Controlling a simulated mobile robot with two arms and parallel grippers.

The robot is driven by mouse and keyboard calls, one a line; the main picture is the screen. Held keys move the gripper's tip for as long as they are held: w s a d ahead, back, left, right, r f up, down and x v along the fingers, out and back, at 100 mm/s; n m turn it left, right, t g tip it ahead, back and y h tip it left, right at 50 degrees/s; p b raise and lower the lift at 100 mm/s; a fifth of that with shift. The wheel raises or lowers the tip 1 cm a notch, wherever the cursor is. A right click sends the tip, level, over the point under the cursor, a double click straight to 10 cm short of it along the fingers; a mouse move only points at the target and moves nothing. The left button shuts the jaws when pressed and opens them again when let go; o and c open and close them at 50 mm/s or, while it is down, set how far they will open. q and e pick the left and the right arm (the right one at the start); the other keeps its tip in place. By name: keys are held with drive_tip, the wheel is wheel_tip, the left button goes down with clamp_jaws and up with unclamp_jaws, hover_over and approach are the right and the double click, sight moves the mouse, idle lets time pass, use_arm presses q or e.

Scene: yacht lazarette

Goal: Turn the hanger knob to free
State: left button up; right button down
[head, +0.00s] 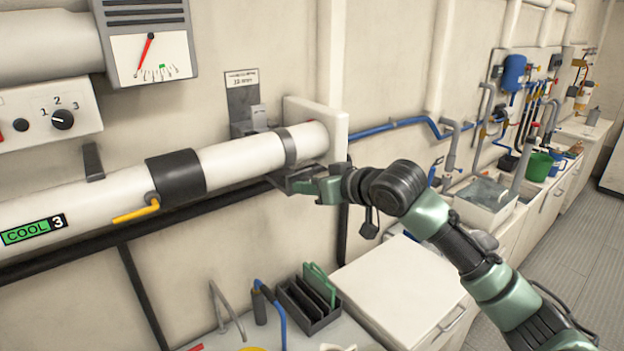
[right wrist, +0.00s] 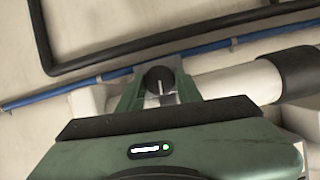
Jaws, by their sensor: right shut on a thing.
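The hanger knob (right wrist: 158,76) is a dark round knob with a pale pointer line. In the right wrist view it sits between the fingers of my right gripper (right wrist: 158,88), which is shut on it. In the head view my right gripper (head: 292,184) reaches from the right to the underside of the hanger band (head: 289,148) on the white pipe (head: 245,160). There the knob is hidden by the gripper. I cannot read any marks around the knob. My left gripper is not in view.
A label plate (head: 242,92) is above the hanger on the wall. A black clamp (head: 175,177) with a yellow lever (head: 136,212) is on the pipe to the left. A blue hose (head: 400,122) runs along the wall. A black rack (head: 310,303) and white cabinet (head: 405,290) are below.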

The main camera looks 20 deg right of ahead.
drive_tip(key=shift+f+n, duration=0.1)
drive_tip(key=shift+n, duration=0.3)
idle(0.3)
drive_tip(key=c, duration=1)
unclamp_jaws()
drive_tip(key=b+v, duration=0.2)
drive_tip(key=v, duration=0.5)
drive_tip(key=shift+s+b, duration=0.4)
